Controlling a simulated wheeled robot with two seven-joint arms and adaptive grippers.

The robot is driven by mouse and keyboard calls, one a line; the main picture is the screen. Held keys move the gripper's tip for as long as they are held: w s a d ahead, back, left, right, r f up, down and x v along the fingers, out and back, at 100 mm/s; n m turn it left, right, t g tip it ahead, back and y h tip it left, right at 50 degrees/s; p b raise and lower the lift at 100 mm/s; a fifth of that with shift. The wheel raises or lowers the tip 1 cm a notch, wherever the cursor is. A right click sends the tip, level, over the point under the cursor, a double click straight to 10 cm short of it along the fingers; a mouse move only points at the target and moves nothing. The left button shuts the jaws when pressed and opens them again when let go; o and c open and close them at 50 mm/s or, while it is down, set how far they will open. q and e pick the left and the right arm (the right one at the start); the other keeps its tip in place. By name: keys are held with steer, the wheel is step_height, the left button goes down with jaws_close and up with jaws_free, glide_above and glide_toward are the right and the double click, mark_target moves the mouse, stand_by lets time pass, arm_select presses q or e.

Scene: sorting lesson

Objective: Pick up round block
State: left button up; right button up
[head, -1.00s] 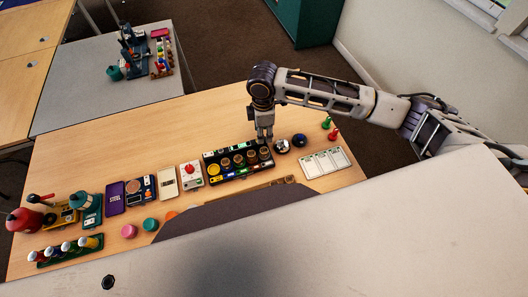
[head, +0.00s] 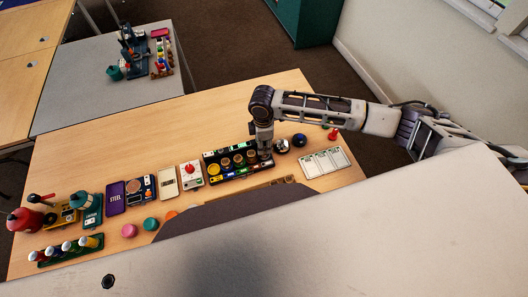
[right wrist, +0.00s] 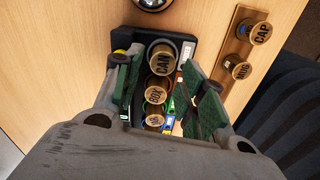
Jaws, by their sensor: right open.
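Brass round blocks with lettered tops sit in a black rack (head: 207,165). In the right wrist view one reads CAN (right wrist: 162,56), one reads BOX (right wrist: 154,95), and a third (right wrist: 154,120) is partly cut off by the gripper body. Two more round blocks, CAP (right wrist: 257,33) and MUG (right wrist: 241,70), stand on a wooden strip at the right. My right gripper (right wrist: 166,90) is open and points down over the right part of the rack, its green-padded fingers on either side of the lettered blocks. In the head view my right gripper (head: 265,155) hides that end. My left gripper is out of view.
A pink disc (head: 129,230) and a teal disc (head: 151,224) lie at the front. Devices crowd the left; the table behind the rack is clear.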

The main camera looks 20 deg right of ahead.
steer(key=shift+s+f+p, duration=0.2)
steer(key=shift+f+p, duration=0.15)
steer(key=shift+f, duration=2.25)
steer(key=shift+d, duration=0.1)
steer(key=c, duration=0.6)
